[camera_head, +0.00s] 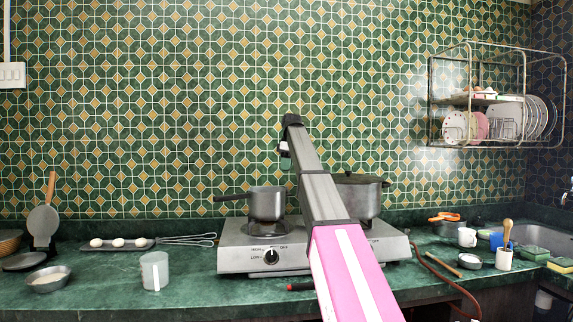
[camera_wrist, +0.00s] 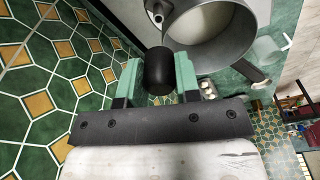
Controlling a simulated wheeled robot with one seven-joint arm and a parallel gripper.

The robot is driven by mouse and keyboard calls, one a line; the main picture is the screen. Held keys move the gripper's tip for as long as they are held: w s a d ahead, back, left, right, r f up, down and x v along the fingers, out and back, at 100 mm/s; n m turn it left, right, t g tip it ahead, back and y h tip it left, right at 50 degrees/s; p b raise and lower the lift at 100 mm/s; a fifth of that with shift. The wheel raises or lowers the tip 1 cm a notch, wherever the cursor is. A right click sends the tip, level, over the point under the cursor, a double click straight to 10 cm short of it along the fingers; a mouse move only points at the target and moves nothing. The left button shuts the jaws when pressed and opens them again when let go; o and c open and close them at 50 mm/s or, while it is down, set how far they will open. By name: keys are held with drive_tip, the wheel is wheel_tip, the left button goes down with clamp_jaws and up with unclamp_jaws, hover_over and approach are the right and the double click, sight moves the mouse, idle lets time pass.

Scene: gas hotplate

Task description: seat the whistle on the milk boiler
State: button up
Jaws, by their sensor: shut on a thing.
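My gripper (camera_wrist: 158,75) is shut on the whistle (camera_wrist: 159,72), a black rounded cylinder between two green fingers in the wrist view. In the head view my gripper (camera_head: 284,150) hangs in the air above the milk boiler (camera_head: 267,204), a grey metal pan with a dark handle pointing left. In the wrist view the boiler (camera_wrist: 225,40) lies beyond the whistle. A short metal spout (camera_wrist: 157,14) with a hole shows beside its rim, beyond the whistle's far end. The whistle is apart from the spout.
The boiler stands on the left side of the gas hotplate (camera_head: 235,255). A larger lidded pot (camera_head: 368,198) stands on the right side, partly behind my arm.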

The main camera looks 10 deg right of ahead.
drive_tip(key=shift+f, duration=2.45)
drive_tip(key=shift+f, duration=1.2)
drive_tip(key=o, duration=1)
drive_tip(key=shift+c, duration=0.2)
